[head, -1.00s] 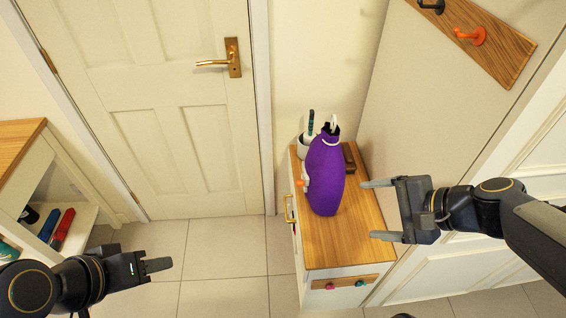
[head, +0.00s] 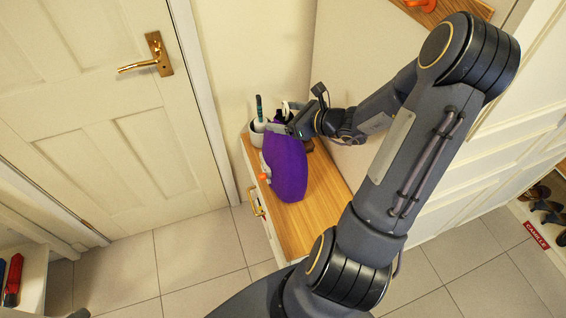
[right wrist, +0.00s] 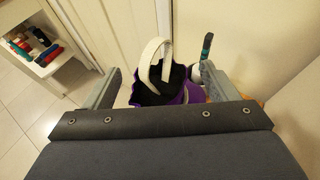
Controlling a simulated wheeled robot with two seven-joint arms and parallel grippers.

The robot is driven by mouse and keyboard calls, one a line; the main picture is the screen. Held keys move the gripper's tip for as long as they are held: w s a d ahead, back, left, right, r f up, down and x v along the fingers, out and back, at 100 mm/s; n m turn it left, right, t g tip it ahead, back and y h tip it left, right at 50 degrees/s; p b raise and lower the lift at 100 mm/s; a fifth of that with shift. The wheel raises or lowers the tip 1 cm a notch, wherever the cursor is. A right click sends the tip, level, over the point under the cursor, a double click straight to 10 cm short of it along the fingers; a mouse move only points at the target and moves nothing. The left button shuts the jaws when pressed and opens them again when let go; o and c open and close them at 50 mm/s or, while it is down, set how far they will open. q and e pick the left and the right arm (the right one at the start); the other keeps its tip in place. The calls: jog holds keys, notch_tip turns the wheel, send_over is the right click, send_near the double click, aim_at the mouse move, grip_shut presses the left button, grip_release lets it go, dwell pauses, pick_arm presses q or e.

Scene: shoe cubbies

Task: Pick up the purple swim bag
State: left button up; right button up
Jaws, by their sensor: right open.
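The purple swim bag (head: 287,166) stands upright on the wooden top of a small cabinet in the head view. In the right wrist view its dark open mouth and purple rim (right wrist: 190,93) show, with a white loop handle (right wrist: 150,60) standing up. My right gripper (head: 282,128) is at the top of the bag. In the right wrist view the right gripper (right wrist: 160,88) is open, its fingers on either side of the handle and mouth, apart from the handle. A small grey tip (head: 79,313) at the bottom edge may be my left gripper; its jaws are hidden.
The cabinet top (head: 318,222) is bare in front of the bag. A pale cup (head: 257,132) with a dark-handled brush stands behind the bag's left side. A wall is close on the right. A door (head: 100,120) is at left, and a shoe rack (head: 545,215) at far right.

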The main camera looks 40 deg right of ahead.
jog(key=shift+x, duration=1)
jog(key=c, duration=1.7)
grip_shut()
jog(key=shift+r, duration=0.1)
